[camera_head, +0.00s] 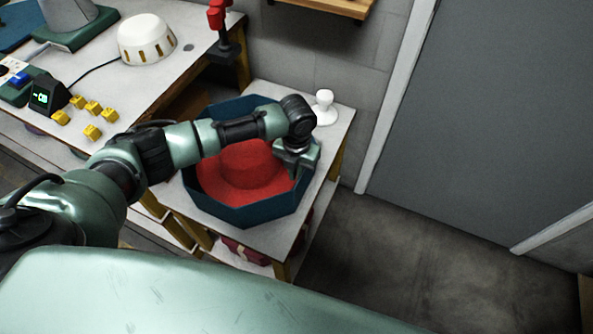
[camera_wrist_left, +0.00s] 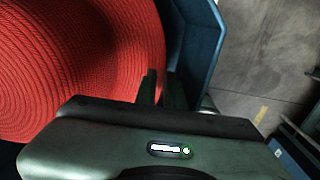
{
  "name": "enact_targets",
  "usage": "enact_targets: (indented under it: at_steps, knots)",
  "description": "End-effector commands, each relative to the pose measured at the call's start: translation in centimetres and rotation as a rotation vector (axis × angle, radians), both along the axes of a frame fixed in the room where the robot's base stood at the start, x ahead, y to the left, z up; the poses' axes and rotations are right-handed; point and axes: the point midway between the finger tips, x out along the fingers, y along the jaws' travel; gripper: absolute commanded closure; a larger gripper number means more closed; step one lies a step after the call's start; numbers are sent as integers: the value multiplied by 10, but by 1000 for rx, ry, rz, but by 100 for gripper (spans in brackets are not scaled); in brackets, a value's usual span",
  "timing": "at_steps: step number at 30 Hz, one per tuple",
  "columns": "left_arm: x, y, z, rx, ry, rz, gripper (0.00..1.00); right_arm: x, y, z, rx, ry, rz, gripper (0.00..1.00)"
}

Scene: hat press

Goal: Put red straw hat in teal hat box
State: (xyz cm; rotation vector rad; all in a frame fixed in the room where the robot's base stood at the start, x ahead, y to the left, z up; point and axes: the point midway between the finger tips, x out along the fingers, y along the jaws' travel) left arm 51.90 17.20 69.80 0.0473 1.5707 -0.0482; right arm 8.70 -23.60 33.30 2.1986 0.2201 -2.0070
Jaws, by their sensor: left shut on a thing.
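The red straw hat (camera_head: 245,170) lies brim down inside the teal hat box (camera_head: 240,217), an open octagonal box on a small table. My left arm reaches across the box from the left. My left gripper (camera_head: 298,165) is at the box's right side and is shut on the hat's brim. In the left wrist view the woven hat (camera_wrist_left: 75,65) fills the left side, the teal box wall (camera_wrist_left: 207,50) stands just right of it, and my left gripper (camera_wrist_left: 160,92) is at the brim edge. The arm hides part of the hat and box. My right gripper is not in view.
A white knob-shaped stand (camera_head: 324,108) is behind the box on the small table (camera_head: 335,125). A workbench at upper left holds a white slotted dome (camera_head: 146,38), several yellow blocks (camera_head: 92,132) and a small display (camera_head: 47,95). Open floor (camera_head: 400,250) lies to the right, before a grey door.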

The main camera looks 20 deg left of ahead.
Motion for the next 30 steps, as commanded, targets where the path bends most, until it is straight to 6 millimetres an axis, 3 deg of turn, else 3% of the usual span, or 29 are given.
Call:
enact_targets:
  at_steps: [30]
  knots:
    - [0, 0, -10, 1, 0, 0, 100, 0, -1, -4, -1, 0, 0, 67]
